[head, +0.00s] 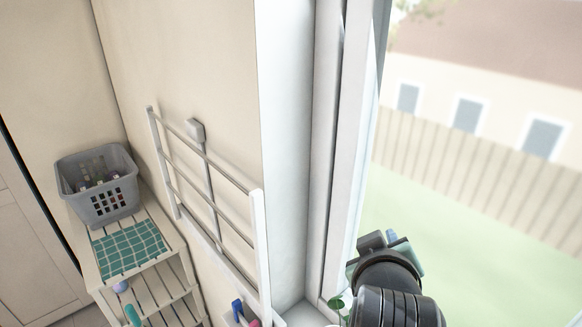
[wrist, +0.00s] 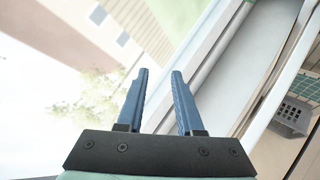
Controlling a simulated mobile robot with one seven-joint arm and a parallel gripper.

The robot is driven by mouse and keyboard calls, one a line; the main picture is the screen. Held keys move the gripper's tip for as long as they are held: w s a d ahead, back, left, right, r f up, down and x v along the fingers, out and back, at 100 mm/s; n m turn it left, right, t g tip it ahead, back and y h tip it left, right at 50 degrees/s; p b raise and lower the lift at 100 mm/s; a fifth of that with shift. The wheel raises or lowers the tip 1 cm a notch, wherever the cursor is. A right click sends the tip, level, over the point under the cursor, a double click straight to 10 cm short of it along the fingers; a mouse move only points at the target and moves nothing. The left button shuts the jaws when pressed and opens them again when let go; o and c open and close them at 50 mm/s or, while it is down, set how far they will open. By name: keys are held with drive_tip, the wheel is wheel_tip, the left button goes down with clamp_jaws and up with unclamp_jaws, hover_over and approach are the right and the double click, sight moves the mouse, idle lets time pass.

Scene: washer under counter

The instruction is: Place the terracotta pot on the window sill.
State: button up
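I see no terracotta pot in either view. My gripper (head: 378,240) is in front of the window at the lower right of the head view, partly hidden by my own arm. In the wrist view its two blue fingers (wrist: 160,74) stand apart with nothing between them. A small piece of the white window sill (head: 304,313) shows at the bottom of the head view, beside the window frame. Green leaves (head: 337,303) show there, left of my arm. What they grow from is cut off or hidden.
The white window frame (head: 345,150) stands close to my arm. A wall rack with bars (head: 210,205) is left of the window corner. A slatted shelf (head: 165,290) bears a grey basket (head: 112,203) and a green checked cloth (head: 128,250).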

drive_tip(key=a+r+m+t, duration=0.1)
drive_tip(key=a+r+t, duration=0.2)
drive_tip(key=r, duration=0.6)
drive_tip(key=a+r+m+t, duration=0.1)
drive_tip(key=a+r+t, duration=0.25)
drive_tip(key=r, duration=0.55)
drive_tip(key=s+a+r+t+y, duration=0.1)
drive_tip(key=s+a+r+t, duration=0.1)
drive_tip(key=r, duration=0.4)
drive_tip(key=s+a+r+m+t+y, duration=0.1)
drive_tip(key=s+a+r+t, duration=0.2)
drive_tip(key=s+r, duration=0.3)
drive_tip(key=s+a+r+t+y, duration=0.2)
drive_tip(key=s+r+t, duration=0.2)
drive_tip(key=r, duration=0.3)
drive_tip(key=shift+s+a+m, duration=0.15)
drive_tip(key=shift+a+m, duration=0.15)
wheel_tip(320, 180, down, 18)
drive_tip(key=b, duration=1.7)
drive_tip(key=shift+b, duration=0.4)
drive_tip(key=shift+f, duration=0.1)
